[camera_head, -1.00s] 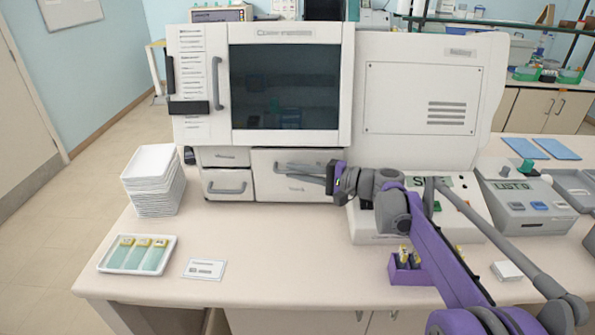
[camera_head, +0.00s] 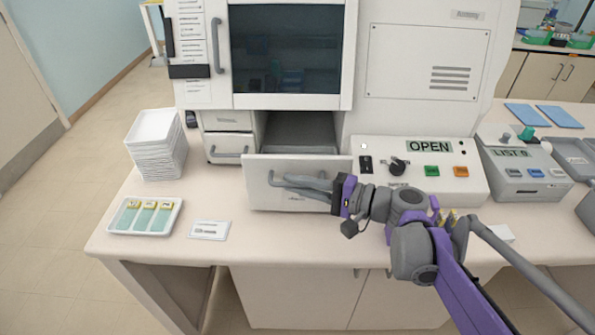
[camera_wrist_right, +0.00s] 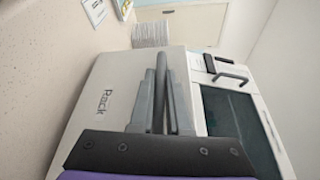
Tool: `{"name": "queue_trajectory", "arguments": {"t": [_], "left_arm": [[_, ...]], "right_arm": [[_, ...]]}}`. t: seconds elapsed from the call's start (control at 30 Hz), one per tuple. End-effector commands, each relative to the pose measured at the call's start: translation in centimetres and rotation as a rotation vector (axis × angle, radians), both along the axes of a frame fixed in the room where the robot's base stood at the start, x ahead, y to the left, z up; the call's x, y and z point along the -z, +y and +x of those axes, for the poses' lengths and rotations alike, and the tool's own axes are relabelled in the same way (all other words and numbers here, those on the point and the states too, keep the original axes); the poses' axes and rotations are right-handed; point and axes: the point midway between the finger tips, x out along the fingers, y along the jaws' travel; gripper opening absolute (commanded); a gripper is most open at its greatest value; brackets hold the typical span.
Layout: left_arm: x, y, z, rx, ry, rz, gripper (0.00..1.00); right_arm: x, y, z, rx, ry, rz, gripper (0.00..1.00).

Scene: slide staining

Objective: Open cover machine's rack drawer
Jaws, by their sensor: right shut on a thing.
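The cover machine (camera_head: 415,60) is a large white unit with a dark window at the back of the bench. Its rack drawer (camera_head: 262,195) stands pulled out toward me, with a dark grey interior behind its white front. In the right wrist view the drawer front (camera_wrist_right: 112,105) carries the word "Rack". My right gripper (camera_head: 285,183) is shut on the grey bar handle of that drawer; the handle (camera_wrist_right: 166,75) runs between the two fingers in the wrist view. My left gripper is not in view.
A control box (camera_head: 462,186) with a display reading "OPEN" stands right of the drawer. Smaller drawers (camera_head: 228,147) sit shut to its left. A stack of white trays (camera_head: 155,150), a slide tray (camera_head: 145,230) and a card (camera_head: 209,230) lie on the left bench.

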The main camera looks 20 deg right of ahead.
Motion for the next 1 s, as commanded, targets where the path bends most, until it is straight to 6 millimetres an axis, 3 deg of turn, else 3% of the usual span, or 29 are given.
{"name": "queue_trajectory", "arguments": {"t": [0.3, 0.33, 0.5, 0.8, 1.0], "left_arm": [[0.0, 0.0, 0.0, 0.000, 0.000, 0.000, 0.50], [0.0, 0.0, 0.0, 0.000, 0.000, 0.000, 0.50], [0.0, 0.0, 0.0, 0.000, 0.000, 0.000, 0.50], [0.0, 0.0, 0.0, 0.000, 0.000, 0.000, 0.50], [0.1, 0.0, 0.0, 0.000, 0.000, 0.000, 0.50]], "right_arm": [[0.0, 0.0, -0.1, 0.001, 0.000, 0.000, 0.00], [0.0, 0.0, -0.1, 0.001, 0.000, 0.000, 0.18], [0.0, 0.0, -0.1, 0.000, 0.000, 0.000, 0.45], [0.0, -0.2, -0.2, 0.001, 0.000, 0.000, 0.45], [-0.2, -2.3, -1.7, 0.006, 0.000, 0.000, 0.45]]}}
